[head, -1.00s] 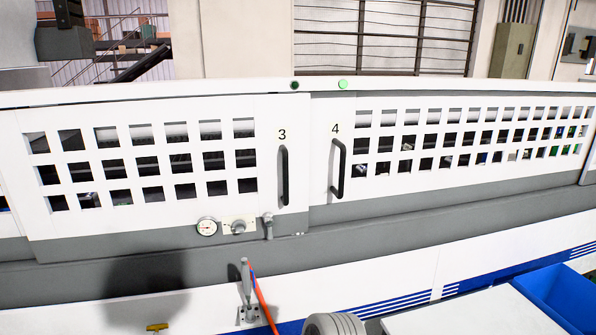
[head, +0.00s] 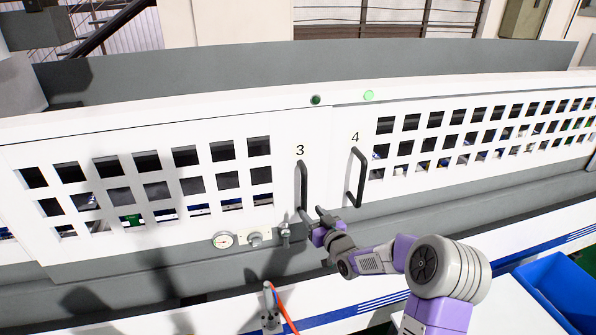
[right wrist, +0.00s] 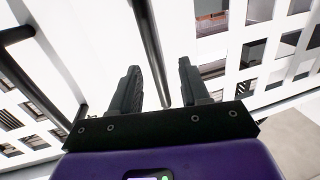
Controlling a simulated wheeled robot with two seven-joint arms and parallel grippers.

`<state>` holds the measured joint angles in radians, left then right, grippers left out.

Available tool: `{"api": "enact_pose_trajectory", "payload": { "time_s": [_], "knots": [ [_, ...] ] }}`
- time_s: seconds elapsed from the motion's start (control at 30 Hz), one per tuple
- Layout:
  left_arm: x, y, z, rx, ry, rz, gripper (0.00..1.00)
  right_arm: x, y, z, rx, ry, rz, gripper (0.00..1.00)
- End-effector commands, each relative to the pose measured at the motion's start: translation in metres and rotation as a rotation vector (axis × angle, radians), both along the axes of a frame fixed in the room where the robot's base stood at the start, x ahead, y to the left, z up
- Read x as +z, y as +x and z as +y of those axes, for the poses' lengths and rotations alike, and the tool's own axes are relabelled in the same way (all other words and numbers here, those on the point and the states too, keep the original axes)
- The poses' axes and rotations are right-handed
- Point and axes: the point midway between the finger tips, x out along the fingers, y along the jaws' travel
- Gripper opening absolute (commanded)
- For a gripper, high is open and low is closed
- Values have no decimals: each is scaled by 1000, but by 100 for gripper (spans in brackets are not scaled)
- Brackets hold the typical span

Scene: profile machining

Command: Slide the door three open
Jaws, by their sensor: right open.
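Door three (head: 150,190) is a white panel with rows of square windows and the number 3 near its right edge. Its black vertical handle (head: 304,186) stands beside the seam with door four. Door three sits against door four with no visible gap. My right gripper (head: 313,214) is at the lower end of the door three handle. In the right wrist view, the open fingers (right wrist: 158,68) have a dark handle bar (right wrist: 151,45) between them, with space on both sides. Whether a finger touches it is unclear. My left gripper is out of view.
Door four (head: 480,130) has its own black handle (head: 357,178) close to the right of my gripper. A gauge (head: 222,240) and valve fittings (head: 262,236) sit below door three. A blue bin (head: 562,290) stands at lower right.

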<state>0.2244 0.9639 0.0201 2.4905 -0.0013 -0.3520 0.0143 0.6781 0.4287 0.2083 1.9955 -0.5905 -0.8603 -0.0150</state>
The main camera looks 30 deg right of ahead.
Motion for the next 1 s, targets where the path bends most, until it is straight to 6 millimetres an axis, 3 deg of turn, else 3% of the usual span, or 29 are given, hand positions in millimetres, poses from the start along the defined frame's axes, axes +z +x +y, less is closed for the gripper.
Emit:
{"api": "enact_pose_trajectory", "payload": {
  "time_s": [0.03, 0.17, 0.6, 1.0],
  "knots": [
    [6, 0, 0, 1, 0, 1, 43, 17, 0, -6, -4, -19, -24, 46],
    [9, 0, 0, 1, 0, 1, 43, 28, 5, -11, -6, -37, -49, 46],
    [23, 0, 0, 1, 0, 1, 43, 27, 64, -12, -4, -36, -49, 46],
    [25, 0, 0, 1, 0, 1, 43, 26, 75, -13, -5, -36, -47, 46]
  ]
}}
